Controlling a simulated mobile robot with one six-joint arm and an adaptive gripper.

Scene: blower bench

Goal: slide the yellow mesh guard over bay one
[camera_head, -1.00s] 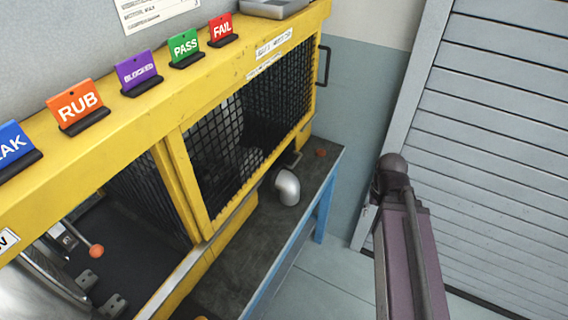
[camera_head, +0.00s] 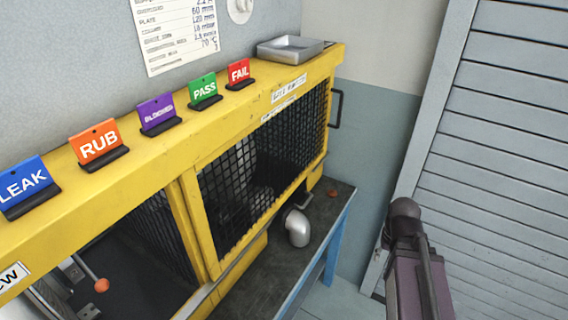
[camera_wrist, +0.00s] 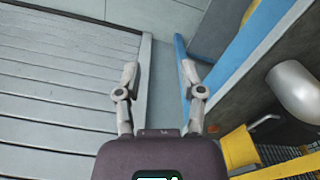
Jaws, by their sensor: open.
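The yellow mesh guard (camera_head: 262,170), a yellow frame with black wire mesh, stands in front of the right-hand bay in the head view. A dark handle (camera_head: 335,108) shows at the right end of the yellow housing. The left-hand bay (camera_head: 125,270) is open at its front, with an orange-knobbed lever inside; I cannot tell which bay is bay one. My gripper (camera_wrist: 157,80) is open and empty in the wrist view, over the floor beside the bench's blue edge, apart from the guard. In the head view only my arm shows, at the lower right.
A silver elbow pipe (camera_head: 298,230) stands on the dark bench top (camera_head: 265,270) in front of the guard; it also shows in the wrist view (camera_wrist: 297,88). Colored tags and a metal tray (camera_head: 290,50) sit on the housing. A slatted shutter (camera_head: 500,150) stands at right.

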